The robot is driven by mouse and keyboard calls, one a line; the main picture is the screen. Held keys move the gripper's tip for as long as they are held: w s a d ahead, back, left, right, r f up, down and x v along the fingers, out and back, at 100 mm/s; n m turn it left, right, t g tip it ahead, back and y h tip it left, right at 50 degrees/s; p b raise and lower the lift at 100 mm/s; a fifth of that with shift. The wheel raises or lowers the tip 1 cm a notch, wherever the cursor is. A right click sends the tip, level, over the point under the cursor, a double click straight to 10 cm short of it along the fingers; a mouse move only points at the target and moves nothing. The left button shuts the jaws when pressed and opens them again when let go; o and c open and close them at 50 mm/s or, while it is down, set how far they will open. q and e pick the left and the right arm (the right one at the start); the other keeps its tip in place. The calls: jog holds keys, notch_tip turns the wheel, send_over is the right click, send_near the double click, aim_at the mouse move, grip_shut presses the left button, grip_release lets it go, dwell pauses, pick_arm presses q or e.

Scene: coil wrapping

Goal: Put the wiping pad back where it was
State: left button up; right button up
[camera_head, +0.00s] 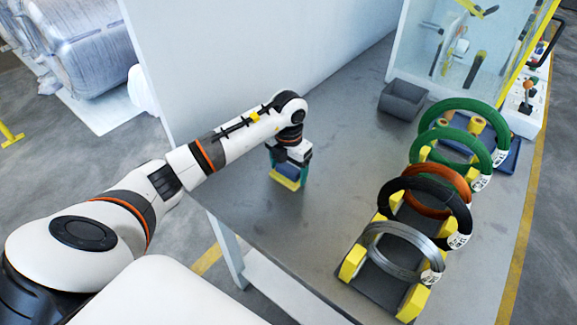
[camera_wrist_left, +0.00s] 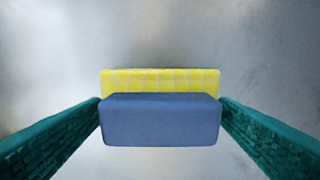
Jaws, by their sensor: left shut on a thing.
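The wiping pad (camera_head: 286,181) has a yellow base and a blue grip block. It is at the left part of the grey table (camera_head: 330,215), under my left gripper (camera_head: 290,168). In the left wrist view the pad's blue block (camera_wrist_left: 160,120) sits between the two green fingers of my left gripper (camera_wrist_left: 160,118), with its yellow part (camera_wrist_left: 160,82) behind it. The left gripper is shut on the pad's blue block. I cannot tell whether the pad touches the table top. My right gripper is not in view.
A rack (camera_head: 385,285) with yellow supports holds several coils, grey, black, orange and green, on the right. A white wall panel (camera_head: 230,60) borders the table's left. The table's middle is clear.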

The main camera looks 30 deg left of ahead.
aim_at(289, 167)
pick_arm(q)
jog(key=shift+f, duration=0.1)
jog(key=o, duration=0.9)
jog(key=shift+r, duration=0.3)
jog(key=shift+r+b, duration=0.5)
jog(key=shift+r, duration=5.4)
